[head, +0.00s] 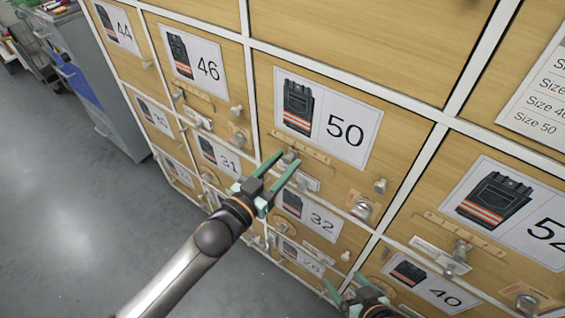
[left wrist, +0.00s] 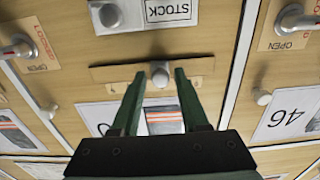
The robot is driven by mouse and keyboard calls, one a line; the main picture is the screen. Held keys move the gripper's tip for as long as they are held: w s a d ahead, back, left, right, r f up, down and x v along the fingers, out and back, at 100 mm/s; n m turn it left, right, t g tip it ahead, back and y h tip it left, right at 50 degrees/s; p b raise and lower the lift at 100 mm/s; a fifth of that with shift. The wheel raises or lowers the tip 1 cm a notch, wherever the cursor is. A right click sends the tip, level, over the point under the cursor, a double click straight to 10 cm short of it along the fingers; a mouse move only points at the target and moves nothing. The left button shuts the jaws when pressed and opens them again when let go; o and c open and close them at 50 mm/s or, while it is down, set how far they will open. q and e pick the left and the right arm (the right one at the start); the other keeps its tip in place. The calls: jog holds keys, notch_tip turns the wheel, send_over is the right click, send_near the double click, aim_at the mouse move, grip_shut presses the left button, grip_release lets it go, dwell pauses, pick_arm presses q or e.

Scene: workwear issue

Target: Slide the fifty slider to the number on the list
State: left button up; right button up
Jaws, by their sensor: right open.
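The drawer with the 50 card (head: 345,130) is in the middle of the head view. Below the card is its pale wooden slider strip (head: 318,156) with a round metal knob (head: 289,157). My left gripper (head: 284,158) is at this strip. In the left wrist view its two fingers (left wrist: 158,77) are apart, one on each side of the knob (left wrist: 159,72), with a gap showing on both sides. The strip's numbers are too small to read. The list (head: 543,95) is at the upper right, its numbers cut off. My right gripper (head: 346,286) is open and empty, low in the head view.
Drawers 46 (head: 207,68), 32 (head: 321,222), 52 (head: 508,212) and others surround it, each with strips and knobs. A metal turn knob (head: 361,209) sticks out right of the slider. A grey cabinet (head: 100,85) stands left; the floor (head: 70,220) there is clear.

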pick_arm(q)
grip_shut()
dwell(1.1)
